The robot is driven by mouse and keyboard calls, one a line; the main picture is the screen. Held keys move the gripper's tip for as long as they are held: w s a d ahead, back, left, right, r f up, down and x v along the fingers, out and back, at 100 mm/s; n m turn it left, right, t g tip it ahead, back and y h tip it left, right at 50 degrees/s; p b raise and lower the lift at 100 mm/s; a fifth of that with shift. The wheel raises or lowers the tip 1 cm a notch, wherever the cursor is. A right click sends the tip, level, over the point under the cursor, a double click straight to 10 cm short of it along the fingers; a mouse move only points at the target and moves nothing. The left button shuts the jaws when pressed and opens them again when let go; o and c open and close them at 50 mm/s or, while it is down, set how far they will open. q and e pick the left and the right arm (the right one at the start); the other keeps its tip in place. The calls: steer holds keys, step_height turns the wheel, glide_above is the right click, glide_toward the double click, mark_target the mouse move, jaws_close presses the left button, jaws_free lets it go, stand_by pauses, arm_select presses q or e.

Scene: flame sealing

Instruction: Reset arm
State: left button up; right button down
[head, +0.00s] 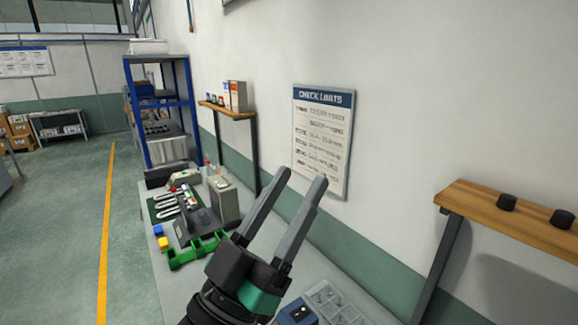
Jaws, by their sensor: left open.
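My left gripper (302,174) is raised in the middle of the head view, above the workbench. Its two long grey fingers point up and to the right, apart from each other, with nothing between them. A dark body with a green patch sits below the fingers. The gripper hides part of the bench behind it. My right gripper is not in the view.
A workbench (160,279) runs along the wall, with a green bin (183,257), a grey box (224,200) and a compartment tray (335,302). A wooden shelf (515,222) with two black knobs is at right. A blue rack (137,118) stands behind. Open floor lies left.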

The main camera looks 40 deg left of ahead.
arm_select(q)
steer(key=s+d+r+m+t+h, duration=0.2)
steer(key=s+d+r+h, duration=0.1)
steer(key=r, duration=0.5)
steer(key=shift+s+d+r+m+h, duration=0.3)
steer(key=shift+s+h, duration=0.1)
steer(key=shift+s, duration=0.4)
step_height(320, 180, up, 24)
steer(key=p, duration=2.5)
step_height(320, 180, down, 36)
steer(key=b, duration=3.6)
steer(key=shift+r, duration=0.25)
steer(key=shift+a, duration=0.1)
